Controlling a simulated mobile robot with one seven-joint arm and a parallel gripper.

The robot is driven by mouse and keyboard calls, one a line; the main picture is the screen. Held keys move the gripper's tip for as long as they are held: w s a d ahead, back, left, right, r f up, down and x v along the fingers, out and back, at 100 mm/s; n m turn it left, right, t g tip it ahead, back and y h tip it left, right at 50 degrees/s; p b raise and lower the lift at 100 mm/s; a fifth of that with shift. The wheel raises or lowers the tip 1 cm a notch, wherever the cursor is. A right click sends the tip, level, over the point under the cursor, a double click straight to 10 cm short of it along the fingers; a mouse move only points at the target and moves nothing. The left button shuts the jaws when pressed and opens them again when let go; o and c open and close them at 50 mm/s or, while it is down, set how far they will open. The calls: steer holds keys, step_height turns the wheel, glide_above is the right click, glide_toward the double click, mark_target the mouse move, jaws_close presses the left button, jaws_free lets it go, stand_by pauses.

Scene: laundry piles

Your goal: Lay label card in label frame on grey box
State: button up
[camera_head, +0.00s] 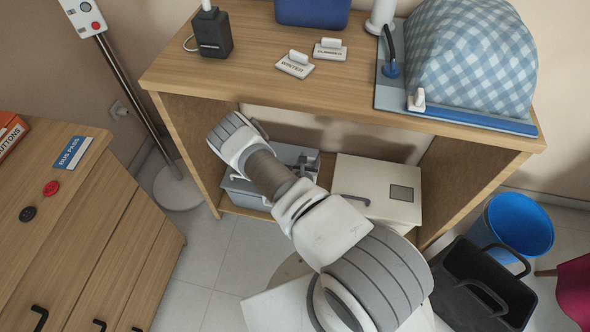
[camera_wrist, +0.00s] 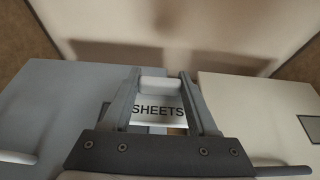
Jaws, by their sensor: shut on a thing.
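My gripper (camera_wrist: 157,88) is shut on the white knob of the label card (camera_wrist: 158,113), which reads SHEETS. The card hangs between the fingers, above the right side of the grey box (camera_wrist: 55,100) and the gap beside it. The grey box also shows in the head view (camera_head: 240,187), on the low shelf and partly behind my arm. A small dark edge beside the left finger may be its label frame; the finger covers most of it. In the head view my arm hides the card.
A cream box (camera_head: 360,178) with a dark label patch stands right of the grey box. The bench top (camera_head: 240,95) overhangs both boxes and carries the WINTER card (camera_head: 295,66), the SUMMER card (camera_head: 329,52) and a checked cloth mound (camera_head: 470,60). Side panels bound the shelf.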

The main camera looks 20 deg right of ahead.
steer(key=w+a+f+b, duration=0.1)
steer(key=w+a, duration=0.1)
steer(key=w+a+f+b, duration=0.1)
steer(key=f, duration=0.1)
steer(key=shift+w+a+f, duration=0.15)
steer(key=shift+w+a, duration=0.25)
steer(key=shift+f+b, duration=1.1)
steer(key=shift+f, duration=0.85)
steer(key=shift+f, duration=0.15)
steer(key=o, duration=1.3)
